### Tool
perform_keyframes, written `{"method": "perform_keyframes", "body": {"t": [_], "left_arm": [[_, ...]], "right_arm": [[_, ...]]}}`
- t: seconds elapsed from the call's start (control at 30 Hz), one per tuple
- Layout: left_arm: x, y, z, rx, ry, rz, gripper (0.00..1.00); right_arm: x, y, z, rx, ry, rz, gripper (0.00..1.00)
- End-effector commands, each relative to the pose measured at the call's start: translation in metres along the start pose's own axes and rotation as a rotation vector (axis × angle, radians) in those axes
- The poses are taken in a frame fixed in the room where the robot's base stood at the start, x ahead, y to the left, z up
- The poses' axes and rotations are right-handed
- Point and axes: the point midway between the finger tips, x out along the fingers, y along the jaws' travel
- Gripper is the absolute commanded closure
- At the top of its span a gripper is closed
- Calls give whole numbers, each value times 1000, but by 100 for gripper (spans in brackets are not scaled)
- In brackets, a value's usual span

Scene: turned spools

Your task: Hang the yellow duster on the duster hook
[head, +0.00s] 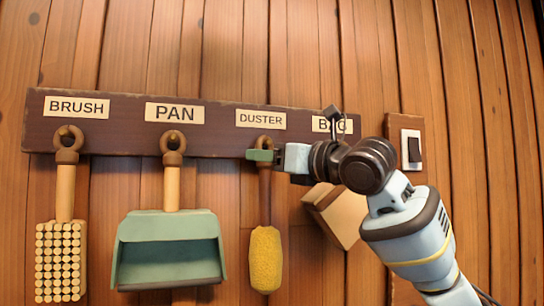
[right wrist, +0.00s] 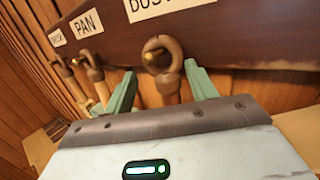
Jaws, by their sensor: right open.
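The yellow duster (head: 265,260) hangs upright under the DUSTER label (head: 261,119), its dark handle running up to a ring. In the right wrist view the ring (right wrist: 157,48) is around the brass duster hook (right wrist: 154,61). My right gripper (head: 268,156) is at the top of the handle, just below the ring. It is open, and in the right wrist view its green fingers (right wrist: 162,88) stand on either side of the handle, with gaps showing. The yellow head is out of the wrist view. My left gripper is not in view.
A brush (head: 62,245) and a green dustpan (head: 170,250) hang left on the dark hook board (head: 215,140). A tan wedge-shaped thing (head: 338,215) is right of the duster, partly behind my arm. A switch (head: 412,148) is further right. Plank wall lies behind.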

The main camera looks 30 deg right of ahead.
Motion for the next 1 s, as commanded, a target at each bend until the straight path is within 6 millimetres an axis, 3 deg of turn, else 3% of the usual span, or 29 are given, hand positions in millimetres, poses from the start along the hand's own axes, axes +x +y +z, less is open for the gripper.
{"method": "perform_keyframes", "body": {"t": [0.43, 0.8, 1.0], "left_arm": [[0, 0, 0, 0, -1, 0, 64], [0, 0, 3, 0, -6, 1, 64], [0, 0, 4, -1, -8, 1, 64]], "right_arm": [[-8, -6, 3, -1, -7, -14, 39], [-62, 0, 1, -3, -3, -6, 39], [-77, 2, 1, -3, -1, -3, 39]]}}
